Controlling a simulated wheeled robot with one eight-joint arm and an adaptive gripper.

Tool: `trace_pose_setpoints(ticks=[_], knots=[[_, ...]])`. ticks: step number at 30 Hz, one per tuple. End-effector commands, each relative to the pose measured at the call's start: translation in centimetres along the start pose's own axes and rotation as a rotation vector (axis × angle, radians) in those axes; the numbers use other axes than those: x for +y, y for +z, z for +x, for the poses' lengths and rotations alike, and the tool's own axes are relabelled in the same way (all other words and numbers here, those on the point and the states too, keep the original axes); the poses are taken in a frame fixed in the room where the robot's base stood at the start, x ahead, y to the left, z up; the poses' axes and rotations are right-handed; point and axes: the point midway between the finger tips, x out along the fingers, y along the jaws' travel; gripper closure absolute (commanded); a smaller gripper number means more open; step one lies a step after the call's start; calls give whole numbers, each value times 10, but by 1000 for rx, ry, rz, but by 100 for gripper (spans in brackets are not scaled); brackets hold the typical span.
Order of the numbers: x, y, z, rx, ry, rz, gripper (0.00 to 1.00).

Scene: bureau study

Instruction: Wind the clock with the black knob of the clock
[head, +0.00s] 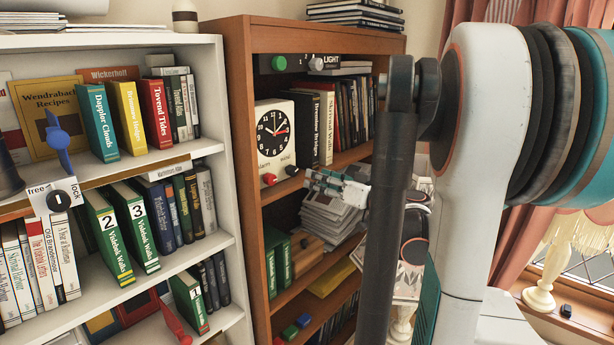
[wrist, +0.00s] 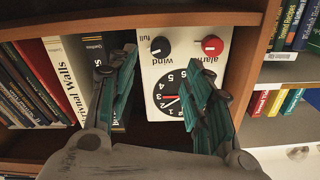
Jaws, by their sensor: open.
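The clock (head: 274,133) is a cream box with a black dial, on a shelf of the brown bookcase. Its black knob (head: 291,170), marked "wind", is low on the front, right of the red knob (head: 269,179). The wrist view shows the clock (wrist: 153,99) upside down, with the black knob (wrist: 160,46) and the red "alarm" knob (wrist: 212,45). My gripper (head: 309,180) is open and empty in front of the clock, just right of the black knob in the head view. In the wrist view, the black knob appears between and beyond my gripper's fingertips (wrist: 159,62); contact is not visible.
Books (head: 323,125) stand close beside the clock. The shelf board (head: 350,156) runs below, with stacked papers (head: 330,215) underneath. A green knob (head: 279,63) and a "LIGHT" switch (head: 316,64) sit above. A white bookcase (head: 225,150) stands at left.

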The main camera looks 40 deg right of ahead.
Motion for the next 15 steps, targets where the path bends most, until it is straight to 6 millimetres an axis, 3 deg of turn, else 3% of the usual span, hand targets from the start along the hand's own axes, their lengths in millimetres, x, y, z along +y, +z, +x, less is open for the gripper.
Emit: trace_pose_setpoints(ticks=[6,15], knots=[[0,0,-25,0,0,0,54],[0,0,-30,0,-1,0,54]])
